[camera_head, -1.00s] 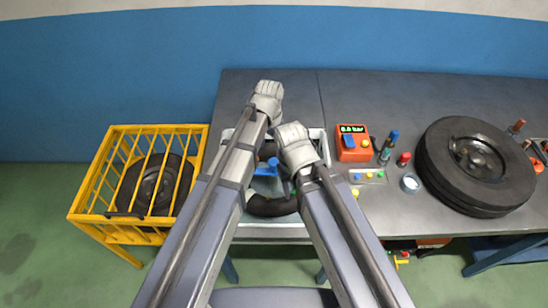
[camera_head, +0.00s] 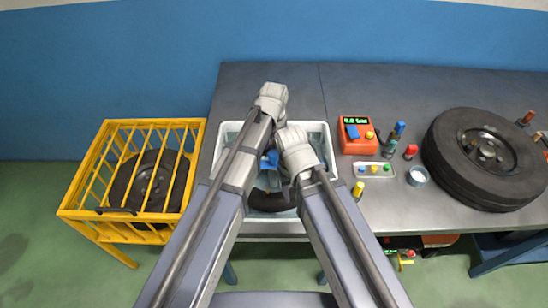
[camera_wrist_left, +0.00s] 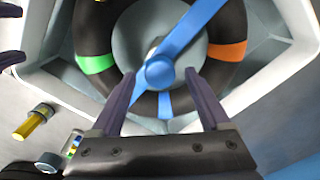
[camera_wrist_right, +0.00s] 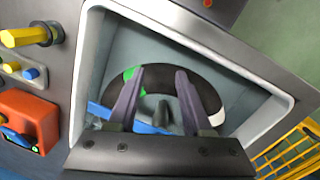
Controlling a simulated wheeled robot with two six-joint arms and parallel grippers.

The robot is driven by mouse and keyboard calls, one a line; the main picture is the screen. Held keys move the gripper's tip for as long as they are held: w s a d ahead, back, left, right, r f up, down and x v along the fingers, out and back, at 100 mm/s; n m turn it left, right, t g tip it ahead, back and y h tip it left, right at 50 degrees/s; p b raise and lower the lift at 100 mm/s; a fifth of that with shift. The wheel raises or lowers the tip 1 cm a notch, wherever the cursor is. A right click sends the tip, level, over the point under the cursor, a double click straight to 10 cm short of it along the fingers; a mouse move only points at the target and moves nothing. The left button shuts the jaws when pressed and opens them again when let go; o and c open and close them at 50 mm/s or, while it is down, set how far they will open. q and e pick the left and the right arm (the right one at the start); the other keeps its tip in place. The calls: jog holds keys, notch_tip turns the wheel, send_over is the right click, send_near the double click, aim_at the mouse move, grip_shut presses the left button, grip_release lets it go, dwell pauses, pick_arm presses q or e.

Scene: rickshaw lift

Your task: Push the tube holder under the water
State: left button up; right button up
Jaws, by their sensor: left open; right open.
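The tube holder is a blue bar with a round knob (camera_wrist_left: 160,72); part of it shows blue in the head view (camera_head: 268,160) and right wrist view (camera_wrist_right: 140,124). It lies across a black inner tube (camera_wrist_left: 112,25) with green and orange bands, inside a white basin (camera_head: 318,130). My left gripper (camera_wrist_left: 160,75) is open, its fingers on either side of the knob in the picture; contact cannot be told. My right gripper (camera_wrist_right: 160,72) is open and empty above the tube, which also shows a white band there. My arms hide much of the basin in the head view.
A yellow cage (camera_head: 85,195) with a tyre (camera_head: 150,180) stands left of the grey table (camera_head: 400,80). To the basin's right are an orange gauge (camera_head: 360,145), a parts tray (camera_head: 375,169), several small coloured pieces, a cup (camera_head: 417,176) and a big tyre (camera_head: 455,180).

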pick_arm(q)
jog(key=shift+f+b, duration=0.3)
jog(key=shift+f, duration=0.4)
jog(key=shift+r, duration=0.1)
grip_shut()
dwell(0.9)
